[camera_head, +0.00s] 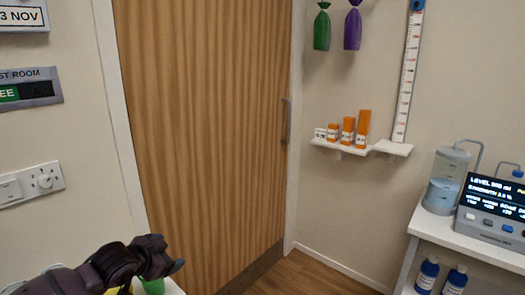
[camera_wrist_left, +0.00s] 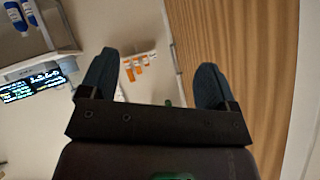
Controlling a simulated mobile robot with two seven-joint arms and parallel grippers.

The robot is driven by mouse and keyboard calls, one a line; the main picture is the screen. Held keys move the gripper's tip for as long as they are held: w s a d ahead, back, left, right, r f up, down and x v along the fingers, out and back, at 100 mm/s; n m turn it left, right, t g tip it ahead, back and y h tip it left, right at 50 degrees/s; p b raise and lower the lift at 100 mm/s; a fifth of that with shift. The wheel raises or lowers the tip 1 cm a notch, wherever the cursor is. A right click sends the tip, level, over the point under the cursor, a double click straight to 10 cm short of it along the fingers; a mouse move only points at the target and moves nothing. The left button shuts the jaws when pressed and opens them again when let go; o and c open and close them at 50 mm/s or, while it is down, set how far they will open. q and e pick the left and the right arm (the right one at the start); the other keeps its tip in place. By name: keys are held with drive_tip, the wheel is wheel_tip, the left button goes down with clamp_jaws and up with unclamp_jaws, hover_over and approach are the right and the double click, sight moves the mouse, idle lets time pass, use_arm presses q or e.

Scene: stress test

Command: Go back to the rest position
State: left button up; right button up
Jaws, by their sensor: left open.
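My left arm comes in from the lower left in the head view, dark and bent at the wrist. My left gripper (camera_head: 176,267) is at its end, in front of the lower part of the wooden door. In the left wrist view the two dark fingers of the left gripper (camera_wrist_left: 155,80) stand wide apart with nothing between them. My right gripper is in neither view.
A wooden door (camera_head: 205,130) fills the middle. A wall shelf (camera_head: 345,149) holds orange bottles (camera_head: 348,130). A white cart (camera_head: 470,246) at right carries a monitor (camera_head: 492,208). A green item (camera_head: 153,286) lies just below my gripper. Floor (camera_head: 300,275) shows by the door.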

use_arm(q)
drive_tip(key=s+a+f+n+y, duration=0.1)
drive_tip(key=s+f+n, duration=0.1)
drive_tip(key=s+f, duration=0.4)
drive_tip(key=s+f+n+y, duration=0.1)
drive_tip(key=s+f+n, duration=0.2)
drive_tip(key=s, duration=1.4)
drive_tip(key=s+a+f+n+y, duration=0.1)
drive_tip(key=s+f+n, duration=0.2)
drive_tip(key=s+f, duration=0.8)
drive_tip(key=shift+s+a+y, duration=0.3)
drive_tip(key=shift+s+y, duration=0.1)
drive_tip(key=shift+s, duration=0.35)
drive_tip(key=shift+f, duration=0.15)
drive_tip(key=shift+c, duration=0.2)
